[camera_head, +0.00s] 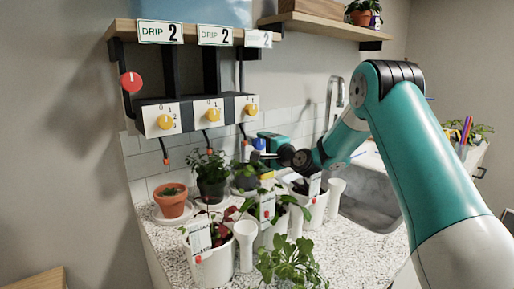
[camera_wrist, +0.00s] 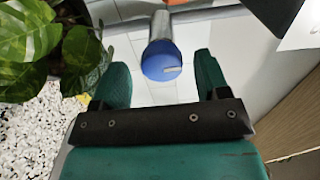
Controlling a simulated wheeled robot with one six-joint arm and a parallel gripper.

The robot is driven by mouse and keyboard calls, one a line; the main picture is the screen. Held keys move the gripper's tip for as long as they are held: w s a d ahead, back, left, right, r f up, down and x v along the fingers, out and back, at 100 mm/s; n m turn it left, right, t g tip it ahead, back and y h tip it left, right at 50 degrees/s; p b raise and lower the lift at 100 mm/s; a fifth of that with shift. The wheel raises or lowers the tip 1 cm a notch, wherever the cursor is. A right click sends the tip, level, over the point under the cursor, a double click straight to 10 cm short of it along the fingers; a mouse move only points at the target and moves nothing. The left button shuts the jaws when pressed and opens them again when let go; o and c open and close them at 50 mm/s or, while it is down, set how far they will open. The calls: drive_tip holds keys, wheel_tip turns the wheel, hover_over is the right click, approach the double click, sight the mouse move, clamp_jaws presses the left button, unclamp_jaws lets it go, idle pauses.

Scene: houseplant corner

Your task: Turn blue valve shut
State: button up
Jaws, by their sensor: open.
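My gripper is open and empty. In the head view, the blue valve (camera_head: 258,144) shows small and partly hidden at my gripper (camera_head: 262,152), below the right end of the dial row. The wall behind the valve shows pale tiles.
Three yellow dials (camera_head: 209,115) and a red knob (camera_head: 131,81) sit under the DRIP 2 labels. Several potted plants (camera_head: 212,258) crowd the speckled counter beneath my arm. Large leaves (camera_wrist: 45,40) are close on the wrist view's left. A sink (camera_head: 370,195) lies to the right.

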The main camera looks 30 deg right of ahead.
sight(260, 145)
drive_tip(key=shift+s+d+b, duration=0.15)
drive_tip(key=shift+s, duration=0.65)
drive_tip(key=shift+s+d+b, duration=0.15)
drive_tip(key=shift+s, duration=0.6)
drive_tip(key=s+a+r+n+g+y+p, duration=0.2)
drive_tip(key=s+a+r+n+g, duration=0.15)
drive_tip(key=a, duration=0.45)
drive_tip(key=s+a+r+n+g+y+p, duration=0.2)
drive_tip(key=s+a+n, duration=0.25)
drive_tip(key=a, duration=0.35)
drive_tip(key=s+a+r+n+g+p, duration=0.2)
drive_tip(key=s+a+n+g, duration=0.4)
drive_tip(key=s, duration=0.5)
drive_tip(key=s+a+n+g+h+p, duration=0.1)
drive_tip(key=s+n+g+h+p, duration=0.2)
drive_tip(key=s, duration=2)
drive_tip(key=n+g, duration=0.3)
drive_tip(key=n, duration=0.2)
drive_tip(key=shift+s+a+r+n, duration=0.15)
drive_tip(key=shift+s+a+n, duration=0.15)
drive_tip(key=shift+n, duration=0.1)
